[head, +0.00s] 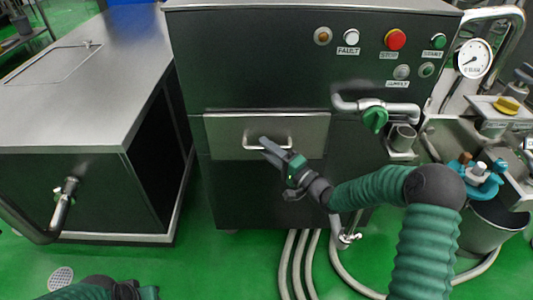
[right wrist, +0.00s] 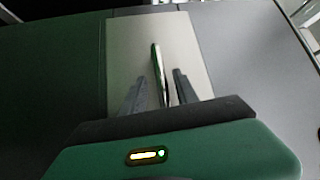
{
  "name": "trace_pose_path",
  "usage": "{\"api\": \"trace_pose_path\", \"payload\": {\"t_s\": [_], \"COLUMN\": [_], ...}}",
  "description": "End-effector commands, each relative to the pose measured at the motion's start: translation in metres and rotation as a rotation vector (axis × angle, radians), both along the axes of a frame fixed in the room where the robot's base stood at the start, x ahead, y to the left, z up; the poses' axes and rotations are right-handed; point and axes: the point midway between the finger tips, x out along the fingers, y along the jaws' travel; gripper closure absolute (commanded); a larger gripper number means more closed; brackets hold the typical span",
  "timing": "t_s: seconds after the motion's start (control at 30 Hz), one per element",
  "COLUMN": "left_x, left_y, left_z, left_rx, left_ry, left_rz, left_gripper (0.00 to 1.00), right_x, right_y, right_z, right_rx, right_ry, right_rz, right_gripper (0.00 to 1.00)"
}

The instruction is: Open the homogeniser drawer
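The homogeniser (head: 270,60) is a dark cabinet in the head view. Its drawer (head: 225,137) has a pale metal front and looks flush with the cabinet. The drawer handle (head: 284,141) is a light bar; in the right wrist view the handle (right wrist: 158,72) stands up from the drawer front (right wrist: 190,40). My right gripper (head: 268,149) is at the handle. In the right wrist view its fingers (right wrist: 159,92) are apart, one on each side of the handle, with gaps showing. My left gripper (head: 130,290) shows only partly at the bottom left edge, away from the drawer; its fingertips are unclear.
A steel-topped bench (head: 85,95) stands to the left. A green-handled valve (head: 375,119) and pipe stick out right of the drawer. Hoses (head: 300,265) run down to the green floor below. A steel bucket (head: 490,230) is at the right.

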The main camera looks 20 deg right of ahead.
Motion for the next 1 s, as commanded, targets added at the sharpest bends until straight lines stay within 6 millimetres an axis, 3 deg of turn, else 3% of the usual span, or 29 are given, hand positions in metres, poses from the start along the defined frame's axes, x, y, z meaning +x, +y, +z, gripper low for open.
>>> {"api": "trace_pose_path", "payload": {"t_s": [0.3,0.57,1.0], "left_x": [0.0001,0.0001,0.0000], "left_y": [0.0000,0.0000,0.0000], "left_z": [-0.0011,-0.0011,-0.0014], "left_rx": [0.000,0.000,0.000], "left_ry": [0.000,0.000,0.000], "left_rz": [0.000,0.000,0.000], "left_gripper": [0.64,0.64,0.64], "right_x": [0.0038,0.0036,0.0035], "right_y": [0.0024,0.0022,0.0020], "right_z": [0.0015,0.0010,-0.0008], "right_rx": [-0.001,-0.001,-0.001], "right_ry": [0.000,0.000,0.004], "right_rz": [0.000,0.000,0.000], "right_gripper": [0.65,0.99,1.00]}}
